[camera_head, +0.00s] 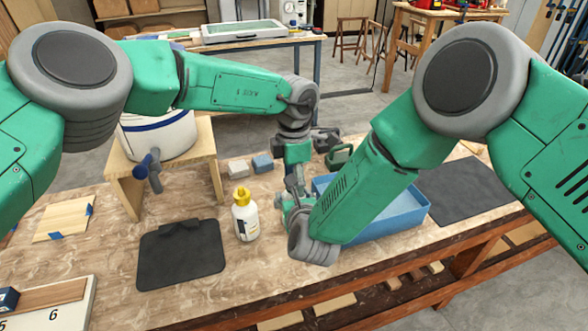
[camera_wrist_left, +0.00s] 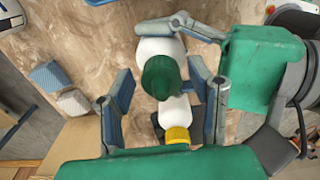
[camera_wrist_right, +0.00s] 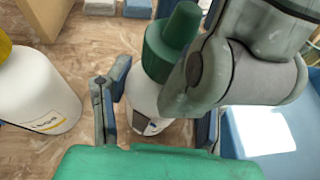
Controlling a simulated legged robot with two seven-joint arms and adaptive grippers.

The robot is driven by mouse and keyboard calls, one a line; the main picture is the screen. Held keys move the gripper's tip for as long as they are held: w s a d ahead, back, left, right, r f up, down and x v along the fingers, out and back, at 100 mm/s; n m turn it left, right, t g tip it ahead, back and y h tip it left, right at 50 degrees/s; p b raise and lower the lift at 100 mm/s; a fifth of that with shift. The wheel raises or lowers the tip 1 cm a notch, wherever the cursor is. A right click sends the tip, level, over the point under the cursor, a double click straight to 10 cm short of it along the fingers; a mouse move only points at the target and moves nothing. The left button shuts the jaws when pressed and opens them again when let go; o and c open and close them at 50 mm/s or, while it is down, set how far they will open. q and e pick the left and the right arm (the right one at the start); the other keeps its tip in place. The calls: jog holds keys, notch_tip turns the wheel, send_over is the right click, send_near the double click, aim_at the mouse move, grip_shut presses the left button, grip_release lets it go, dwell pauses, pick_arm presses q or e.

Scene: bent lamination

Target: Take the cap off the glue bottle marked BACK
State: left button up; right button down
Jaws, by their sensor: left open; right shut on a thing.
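A white bottle with a green cap (camera_wrist_left: 162,77) stands between my grippers; in the right wrist view its white body (camera_wrist_right: 143,92) shows, with a label too hidden to read. My right gripper (camera_wrist_right: 155,118) is shut on this body. My left gripper (camera_wrist_left: 167,88) is open, its fingers on either side of the green cap and apart from it. In the head view my left gripper (camera_head: 293,182) and right arm hide this bottle. A second white bottle with a yellow cap (camera_head: 245,215) stands upright to the left; its label (camera_wrist_right: 48,122) is too small to read surely.
A blue tray (camera_head: 405,214) lies right of the grippers, partly behind my right arm. Black mats lie at left (camera_head: 180,255) and right (camera_head: 468,188). A grey block (camera_head: 238,169) and a blue block (camera_head: 262,163) lie behind. A white pot (camera_head: 160,135) sits on a wooden stand.

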pick_arm(q)
jog(key=shift+f, duration=0.2)
grip_shut()
jog(key=shift+n, duration=1.1)
jog(key=shift+s+r, duration=0.1)
jog(key=shift+r, duration=0.05)
